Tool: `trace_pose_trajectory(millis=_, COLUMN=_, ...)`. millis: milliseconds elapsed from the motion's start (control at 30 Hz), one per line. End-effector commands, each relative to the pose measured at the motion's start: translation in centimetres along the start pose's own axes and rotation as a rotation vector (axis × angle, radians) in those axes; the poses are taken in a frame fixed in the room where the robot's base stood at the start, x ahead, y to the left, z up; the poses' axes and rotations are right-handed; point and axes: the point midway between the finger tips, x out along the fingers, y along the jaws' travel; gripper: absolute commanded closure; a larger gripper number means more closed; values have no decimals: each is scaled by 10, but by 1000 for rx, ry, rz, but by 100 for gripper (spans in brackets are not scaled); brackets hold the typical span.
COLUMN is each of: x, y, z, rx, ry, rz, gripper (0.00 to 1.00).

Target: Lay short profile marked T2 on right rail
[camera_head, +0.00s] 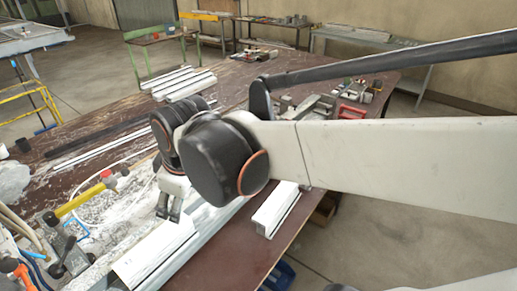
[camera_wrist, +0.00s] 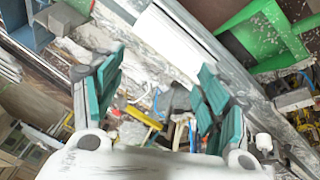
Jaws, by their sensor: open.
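My gripper (camera_head: 169,213) is open with nothing between its fingers. In the head view it hangs over the far end of a white profile (camera_head: 152,250) lying along a grey metal rail (camera_head: 208,238). A second short white profile (camera_head: 272,210) lies near the table's right edge. In the wrist view the teal fingers of my gripper (camera_wrist: 160,95) are spread wide, and a white profile (camera_wrist: 180,42) shows beyond them beside grey metal. No T2 mark is readable on any profile. My arm hides part of the table and rails.
More white profiles (camera_head: 180,82) lie at the table's back. A yellow-handled tool (camera_head: 85,197), hoses and a clear bag (camera_head: 12,180) crowd the left. Clamps and red parts (camera_head: 350,110) stand at the back right. Bare brown tabletop (camera_head: 228,262) shows at the front right.

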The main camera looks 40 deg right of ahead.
Motion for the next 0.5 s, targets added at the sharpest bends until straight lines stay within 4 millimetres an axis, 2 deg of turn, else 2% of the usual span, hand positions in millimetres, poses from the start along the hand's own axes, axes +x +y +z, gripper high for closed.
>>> trace_pose_trajectory(millis=33, x=-6, y=-2, z=11, rx=79, ry=22, rz=19, gripper=32)
trace_pose_trajectory(millis=200, x=-19, y=-6, z=39, rx=348, ry=107, rz=67, gripper=32)
trace_pose_trajectory(millis=333, x=-24, y=-8, z=54, rx=503, ry=162, rz=88, gripper=32)
trace_pose_trajectory(millis=500, x=-26, y=-10, z=63, rx=609, ry=200, rz=97, gripper=32)
